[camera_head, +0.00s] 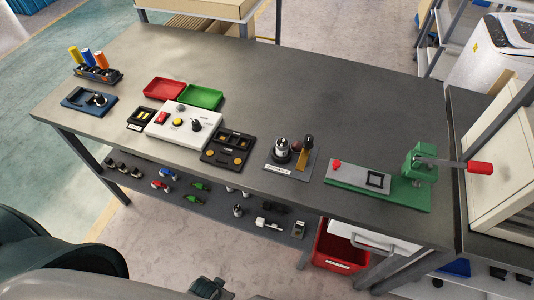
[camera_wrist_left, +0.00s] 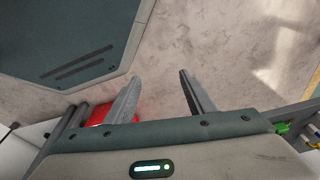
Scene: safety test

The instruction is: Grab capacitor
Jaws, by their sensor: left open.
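Three upright cylinders stand in a black holder (camera_head: 98,74) at the far left of the table: one yellow (camera_head: 75,54), one blue (camera_head: 87,56) and one orange (camera_head: 101,61). They look like capacitors, but no label can be read. A silver and black round part (camera_head: 283,146) sits on a grey plate near the table's front edge. My left gripper (camera_wrist_left: 160,76) is open and empty in the left wrist view, above bare floor and away from the cylinders. My right gripper is not in view.
The grey table (camera_head: 310,90) also bears red (camera_head: 164,88) and green (camera_head: 203,96) trays, a white control box (camera_head: 183,122) and a green lever press (camera_head: 420,165). A lower shelf (camera_head: 215,205) holds several small parts. The table's back middle is clear.

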